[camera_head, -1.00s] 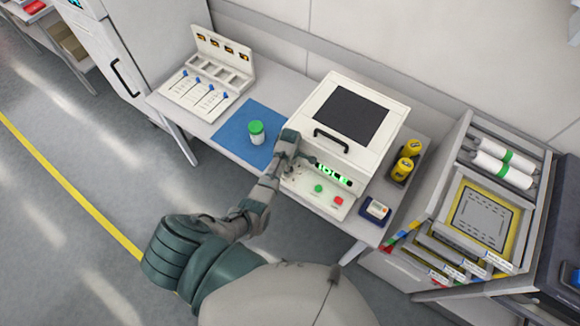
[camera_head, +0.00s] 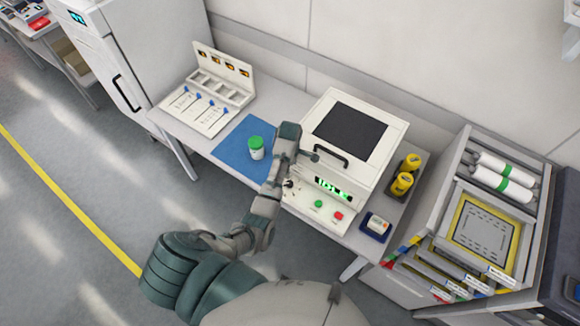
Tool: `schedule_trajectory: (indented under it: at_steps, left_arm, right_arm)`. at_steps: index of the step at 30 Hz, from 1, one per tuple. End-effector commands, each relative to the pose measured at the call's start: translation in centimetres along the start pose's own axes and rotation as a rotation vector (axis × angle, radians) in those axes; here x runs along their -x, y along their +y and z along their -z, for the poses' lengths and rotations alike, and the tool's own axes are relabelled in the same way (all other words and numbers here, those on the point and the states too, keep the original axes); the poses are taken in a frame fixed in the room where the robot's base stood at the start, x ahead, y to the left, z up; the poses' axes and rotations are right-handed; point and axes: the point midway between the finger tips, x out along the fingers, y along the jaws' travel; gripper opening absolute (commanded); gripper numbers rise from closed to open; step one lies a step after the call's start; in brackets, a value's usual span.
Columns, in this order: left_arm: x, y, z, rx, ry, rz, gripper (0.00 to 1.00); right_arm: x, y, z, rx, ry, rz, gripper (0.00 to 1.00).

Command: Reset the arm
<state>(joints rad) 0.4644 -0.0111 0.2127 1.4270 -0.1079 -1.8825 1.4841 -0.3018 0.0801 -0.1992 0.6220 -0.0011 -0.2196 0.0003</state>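My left arm comes in from the bottom left, and its gripper (camera_head: 302,159) is over the left front of a white machine (camera_head: 372,190) on the bench. The fingers are small and partly hidden by the wrist, so I cannot tell whether they are open or shut. The machine has a dark top panel, a black handle (camera_head: 331,147), a green-lit display (camera_head: 333,188) that seems to read IDLE, a green button (camera_head: 318,204) and a red button (camera_head: 338,216). My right gripper is out of view.
A green-lidded jar (camera_head: 256,148) stands on a blue mat (camera_head: 232,146) left of my gripper. A white rack (camera_head: 218,92) is behind it. Yellow-capped containers (camera_head: 402,183) and a small blue device (camera_head: 375,226) are right of the machine. A trolley (camera_head: 452,170) stands further right.

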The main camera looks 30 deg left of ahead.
Motion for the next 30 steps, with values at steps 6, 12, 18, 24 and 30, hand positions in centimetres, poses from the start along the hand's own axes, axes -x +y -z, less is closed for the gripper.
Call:
schedule_trajectory:
  at_steps: [6,12,18,24,30]
  left_arm:
    - [0.0,0.0,0.0,0.0,0.0,-0.001,0.6]
    - [-0.1,-0.1,0.0,-0.006,0.002,-0.002,0.6]
    - [-2.4,-4.0,1.1,-0.246,0.061,-0.041,0.6]
    - [-4.2,-13.2,0.6,-0.869,0.169,-0.117,0.6]
    - [-3.5,-19.5,-1.3,-1.289,0.212,-0.163,0.6]
  right_arm:
    - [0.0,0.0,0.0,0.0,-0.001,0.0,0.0]
    - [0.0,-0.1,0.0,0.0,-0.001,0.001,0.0]
    - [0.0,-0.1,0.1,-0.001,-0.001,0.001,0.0]
    - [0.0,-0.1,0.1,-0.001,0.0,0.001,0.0]
    - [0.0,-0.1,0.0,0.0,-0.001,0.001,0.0]
